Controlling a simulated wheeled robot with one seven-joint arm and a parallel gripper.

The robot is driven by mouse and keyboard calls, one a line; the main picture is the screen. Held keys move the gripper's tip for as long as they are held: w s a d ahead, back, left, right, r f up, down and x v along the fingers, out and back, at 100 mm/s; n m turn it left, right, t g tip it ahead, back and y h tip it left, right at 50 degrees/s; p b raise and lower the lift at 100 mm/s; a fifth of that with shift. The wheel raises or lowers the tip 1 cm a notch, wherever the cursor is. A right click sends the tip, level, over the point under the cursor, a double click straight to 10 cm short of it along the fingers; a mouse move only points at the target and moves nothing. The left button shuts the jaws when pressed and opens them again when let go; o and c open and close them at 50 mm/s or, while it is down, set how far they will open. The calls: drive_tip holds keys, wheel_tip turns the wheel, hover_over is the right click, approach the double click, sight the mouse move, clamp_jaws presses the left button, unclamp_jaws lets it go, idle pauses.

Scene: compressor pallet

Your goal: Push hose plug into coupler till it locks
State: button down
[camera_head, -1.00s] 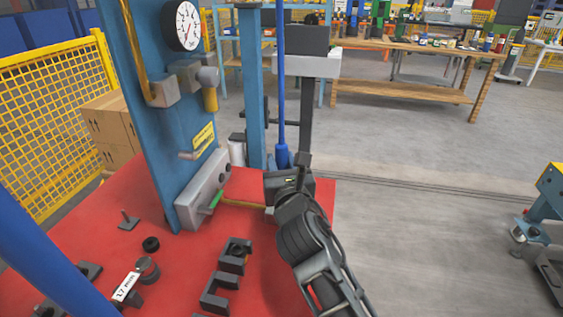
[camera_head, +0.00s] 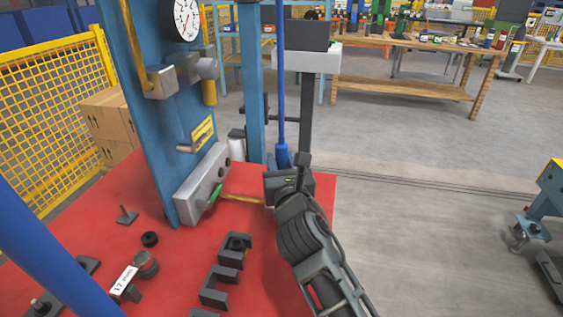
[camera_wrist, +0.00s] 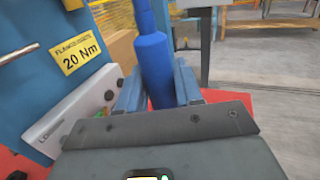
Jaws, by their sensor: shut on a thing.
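My gripper (camera_head: 284,172) is at the right side of the red pallet top. In the wrist view its two fingers (camera_wrist: 158,88) are closed on either side of the thick blue hose end (camera_wrist: 152,58). A thin blue hose (camera_head: 281,95) runs straight up from it. The plug's tip is hidden behind my gripper. A grey block (camera_head: 205,184) with dark round ports sits low on the blue panel, left of my gripper. A green piece (camera_head: 215,194) is at its front face, and a brass-coloured rod (camera_head: 243,198) runs toward my gripper. I cannot tell which part is the coupler.
The blue panel (camera_head: 155,120) carries a gauge (camera_head: 182,17) and valve. Loose dark clamps (camera_head: 232,252), a black ring (camera_head: 150,239) and a "17 mm" label (camera_head: 124,281) lie on the red top (camera_head: 180,260). A blue post (camera_head: 254,100) stands behind.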

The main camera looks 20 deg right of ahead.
drive_tip(key=c, duration=0.7)
unclamp_jaws()
drive_tip(key=shift+o, duration=0.2)
drive_tip(key=shift+f, duration=0.1)
drive_tip(key=v, duration=0.8)
